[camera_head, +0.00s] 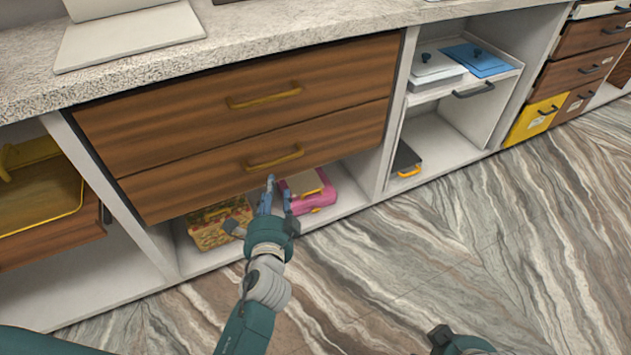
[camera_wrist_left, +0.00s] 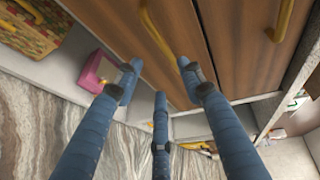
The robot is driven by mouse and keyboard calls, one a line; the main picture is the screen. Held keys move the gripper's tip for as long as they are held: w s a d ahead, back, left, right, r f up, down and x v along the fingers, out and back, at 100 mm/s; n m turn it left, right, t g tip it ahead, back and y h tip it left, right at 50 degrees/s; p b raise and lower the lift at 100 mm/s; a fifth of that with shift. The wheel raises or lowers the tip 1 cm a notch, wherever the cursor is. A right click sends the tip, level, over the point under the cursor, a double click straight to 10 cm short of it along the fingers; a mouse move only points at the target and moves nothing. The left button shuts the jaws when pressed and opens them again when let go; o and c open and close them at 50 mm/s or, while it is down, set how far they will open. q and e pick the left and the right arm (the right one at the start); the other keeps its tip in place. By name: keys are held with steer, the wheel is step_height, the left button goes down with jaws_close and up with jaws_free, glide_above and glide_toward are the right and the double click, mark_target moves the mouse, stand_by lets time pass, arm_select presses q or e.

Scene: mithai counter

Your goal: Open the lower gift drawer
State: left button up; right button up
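The lower gift drawer (camera_head: 330,135) has a brown wood front under a matching upper drawer (camera_head: 180,108). Both look shut, their fronts level with each other. The lower drawer's yellow bar handle (camera_head: 275,158) also shows in the left wrist view (camera_wrist_left: 157,33). My left gripper (camera_head: 275,197) is just below this handle, its blue fingers spread and pointing up toward the drawer. In the left wrist view the left gripper (camera_wrist_left: 159,82) is empty, with the handle beyond its fingertips. My right gripper (camera_head: 455,341) is partly in view at the bottom edge; its fingers are not clear.
Below the drawers, a shelf holds a patterned box (camera_head: 215,222) and a pink case (camera_head: 312,195), close behind my left gripper. The upper drawer's yellow handle (camera_head: 264,96) is above. An open tray drawer (camera_head: 40,245) juts out at left. The marbled floor (camera_head: 480,240) is clear.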

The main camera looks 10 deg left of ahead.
arm_select(q)
steer(key=b, duration=0.2)
glide_above(276, 167)
steer(key=d+f+v, duration=0.1)
steer(key=v, duration=0.4)
steer(key=shift+f, duration=0.8)
steer(key=shift+s+a, duration=0.1)
arm_select(e)
steer(key=shift+t, duration=0.9)
steer(key=w, duration=0.2)
steer(key=w+a, duration=0.1)
steer(key=w, duration=0.1)
steer(key=shift+r, duration=0.1)
arm_select(q)
jaws_close()
